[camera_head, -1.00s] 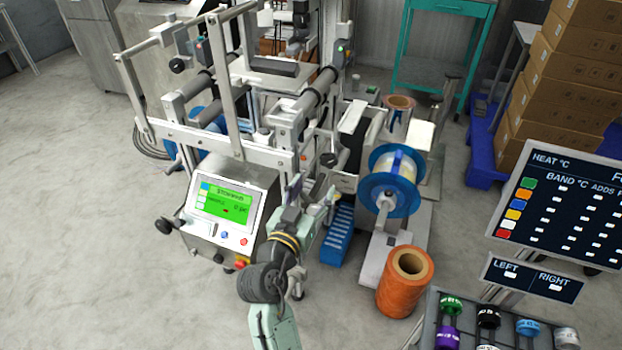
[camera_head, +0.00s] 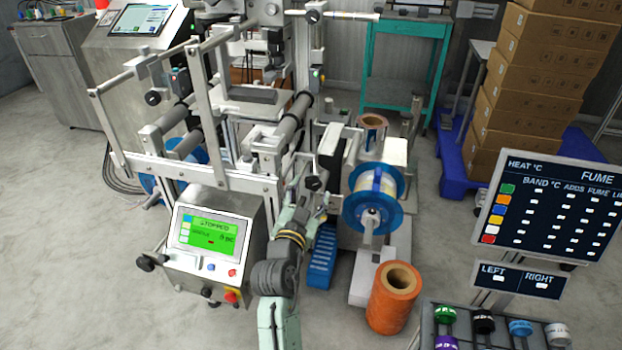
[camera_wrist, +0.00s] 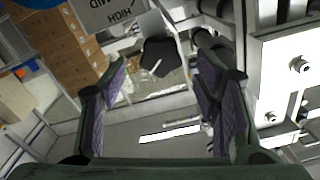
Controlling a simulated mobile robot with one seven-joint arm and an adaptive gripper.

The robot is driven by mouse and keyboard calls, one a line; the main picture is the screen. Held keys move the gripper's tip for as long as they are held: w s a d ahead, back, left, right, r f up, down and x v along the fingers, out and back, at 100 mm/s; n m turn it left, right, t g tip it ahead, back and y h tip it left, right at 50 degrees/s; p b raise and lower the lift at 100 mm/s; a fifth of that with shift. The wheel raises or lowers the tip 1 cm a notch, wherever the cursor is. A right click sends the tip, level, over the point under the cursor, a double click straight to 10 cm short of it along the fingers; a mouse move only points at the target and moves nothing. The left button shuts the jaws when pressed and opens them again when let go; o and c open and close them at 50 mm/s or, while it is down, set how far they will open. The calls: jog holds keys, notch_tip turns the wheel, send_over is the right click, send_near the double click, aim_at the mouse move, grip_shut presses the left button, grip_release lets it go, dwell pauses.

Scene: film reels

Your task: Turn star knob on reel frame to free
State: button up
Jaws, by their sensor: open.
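A black star knob (camera_wrist: 159,58) with a white pointer line shows in the wrist view, beyond and between the fingertips of my gripper (camera_wrist: 160,78). The two purple-padded fingers are spread wide, with nothing between them. A plate lettered MID and HIGH (camera_wrist: 112,14) stands behind the knob and appears upside down. In the head view the dark knob (camera_head: 313,183) is small on the machine frame (camera_head: 205,175), just above my gripper (camera_head: 312,208), which is partly hidden there. I cannot tell which setting the pointer marks.
A blue-flanged reel (camera_head: 372,198) sits right of my gripper, with an orange roll (camera_head: 393,298) on the floor. A control box with a green screen (camera_head: 209,235) reading STOPPED is at left. A metal block with bolts (camera_wrist: 290,70) stands close to the right finger.

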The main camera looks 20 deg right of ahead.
aim_at(312, 184)
jog(key=shift+p+x, duration=0.45)
jog(key=shift+x, duration=1.8)
jog(key=c, duration=1.2)
jog(key=shift+o, duration=0.2)
jog(key=n, duration=0.4)
jog(key=shift+w+a+n+p, duration=0.1)
jog(key=shift+n+p, duration=0.2)
jog(key=o, duration=1.2)
jog(key=shift+c, duration=0.2)
jog(key=v, duration=1.2)
